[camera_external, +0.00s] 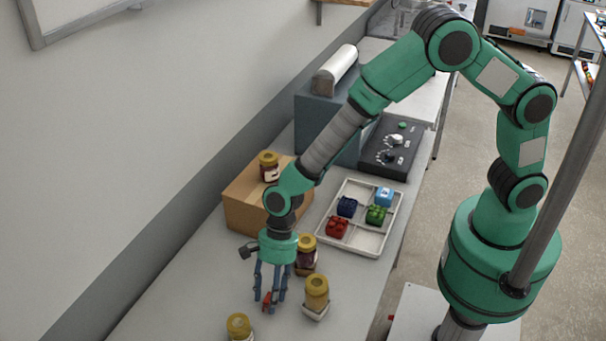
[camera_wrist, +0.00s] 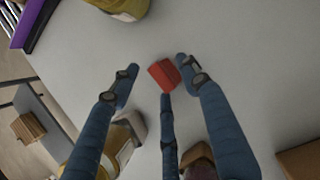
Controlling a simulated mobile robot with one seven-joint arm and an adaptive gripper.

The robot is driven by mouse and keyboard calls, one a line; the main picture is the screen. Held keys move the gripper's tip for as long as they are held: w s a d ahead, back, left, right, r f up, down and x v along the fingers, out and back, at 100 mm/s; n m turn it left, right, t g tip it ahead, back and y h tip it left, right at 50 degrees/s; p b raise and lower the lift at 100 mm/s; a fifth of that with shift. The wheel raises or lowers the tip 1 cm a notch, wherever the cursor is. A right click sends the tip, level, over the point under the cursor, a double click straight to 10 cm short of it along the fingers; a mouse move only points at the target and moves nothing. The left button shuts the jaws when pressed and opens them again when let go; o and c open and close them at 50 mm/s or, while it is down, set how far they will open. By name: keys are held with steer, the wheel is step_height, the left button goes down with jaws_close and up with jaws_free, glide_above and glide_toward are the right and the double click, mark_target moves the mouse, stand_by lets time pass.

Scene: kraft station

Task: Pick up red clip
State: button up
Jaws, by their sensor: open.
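The red clip (camera_wrist: 163,74) lies on the grey worktop, between the spread fingertips in the wrist view. In the external view the red clip (camera_external: 267,299) shows low among my fingers. My gripper (camera_external: 270,298) has blue jointed fingers, points down and is open. In the wrist view my gripper (camera_wrist: 160,85) has one finger on each side of the clip and one just below it. The lower fingertip meets or overlaps the clip's edge; I cannot tell if they touch.
Yellow-lidded jars stand close by: one right (camera_external: 316,293), one behind (camera_external: 305,254), one in front (camera_external: 239,327). A cardboard box (camera_external: 240,207) with a jar (camera_external: 269,166) on top stands behind. A white divided tray (camera_external: 368,244) holds coloured blocks.

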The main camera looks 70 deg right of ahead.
steer(key=shift+c, duration=0.5)
steer(key=c, duration=0.9)
step_height(320, 180, up, 10)
steer(key=p, duration=0.2)
